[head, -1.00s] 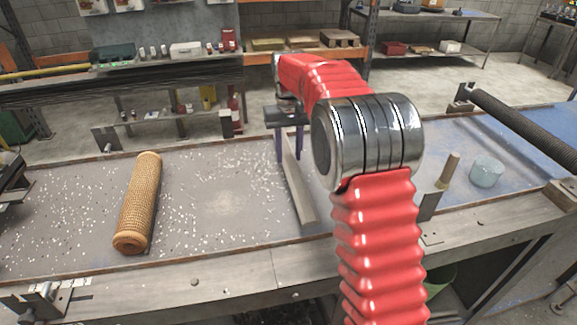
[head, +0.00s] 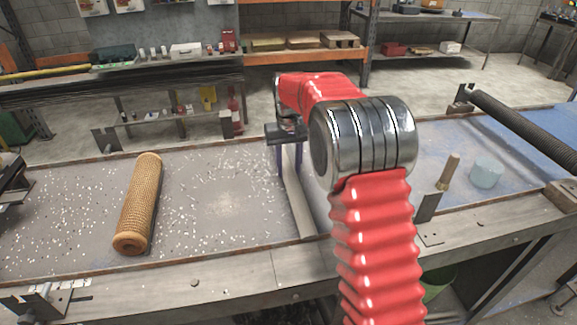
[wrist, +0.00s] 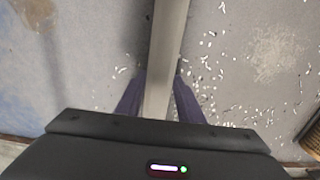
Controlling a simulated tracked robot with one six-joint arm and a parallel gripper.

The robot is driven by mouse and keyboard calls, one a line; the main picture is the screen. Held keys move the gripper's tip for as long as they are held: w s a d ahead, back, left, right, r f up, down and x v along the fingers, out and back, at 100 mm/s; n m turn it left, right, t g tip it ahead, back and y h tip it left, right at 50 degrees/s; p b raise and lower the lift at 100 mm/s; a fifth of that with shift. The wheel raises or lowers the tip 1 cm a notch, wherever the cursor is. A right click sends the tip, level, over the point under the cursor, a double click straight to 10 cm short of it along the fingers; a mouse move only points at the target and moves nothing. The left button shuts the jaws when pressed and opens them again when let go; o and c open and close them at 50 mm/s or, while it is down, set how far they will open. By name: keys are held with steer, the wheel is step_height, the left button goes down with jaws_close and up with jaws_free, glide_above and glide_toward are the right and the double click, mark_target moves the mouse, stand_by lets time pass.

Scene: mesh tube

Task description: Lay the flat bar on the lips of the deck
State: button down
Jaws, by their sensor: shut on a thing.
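The flat bar (head: 299,207) is a long, narrow grey strip running from back to front across the deck (head: 225,200). My gripper (head: 289,171) is shut on it, with purple fingers on either side of the bar near its far part. In the wrist view my gripper (wrist: 160,77) pinches the bar (wrist: 168,35), which extends out past the fingers. The bar's near end appears at the deck's brown front lip (head: 185,259). I cannot tell whether it touches the lip. The far end is hidden behind my gripper, near the back lip (head: 205,144).
An orange mesh tube (head: 139,203) lies on the deck to the left. White chips are scattered around it. To the right stand a wooden-handled tool (head: 448,172) and a pale blue translucent cylinder (head: 486,174). A dark ridged roller (head: 520,128) is at far right.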

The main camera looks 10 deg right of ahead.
mark_target(289, 171)
steer(key=c, duration=1.2)
jaws_free()
step_height(289, 171, up, 12)
stand_by(0.4)
